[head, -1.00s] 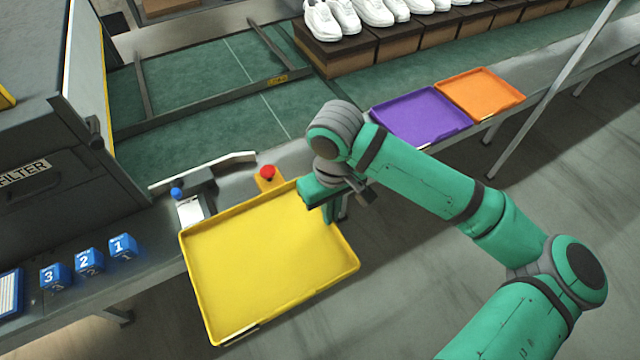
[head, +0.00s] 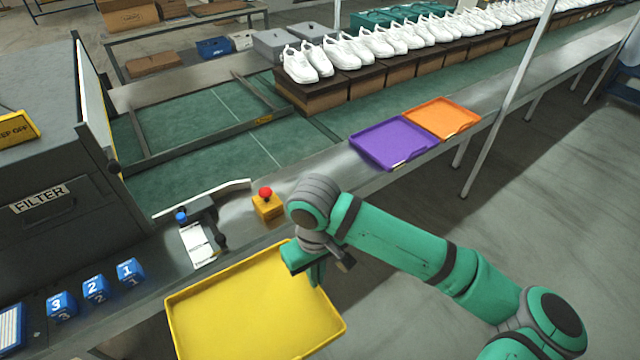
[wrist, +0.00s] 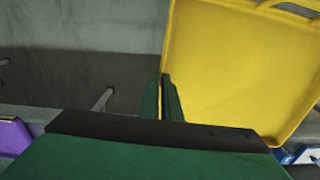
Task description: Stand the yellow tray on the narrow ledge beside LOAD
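The yellow tray (head: 250,310) is in the air in front of the metal ledge (head: 240,236), and its lower part is cut off by the head picture's bottom edge. My gripper (head: 316,272) is shut on the tray's right-hand rim. The wrist view shows the green fingers (wrist: 168,98) on the edge of the yellow tray (wrist: 235,60), which fills the right side. I cannot read a LOAD label in any view.
A red button on a yellow box (head: 267,203) and a clipboard-like fixture (head: 197,242) stand on the ledge. Blue numbered cubes (head: 95,289) sit at left near the FILTER machine (head: 40,200). A purple tray (head: 393,141) and an orange tray (head: 441,119) lie farther right.

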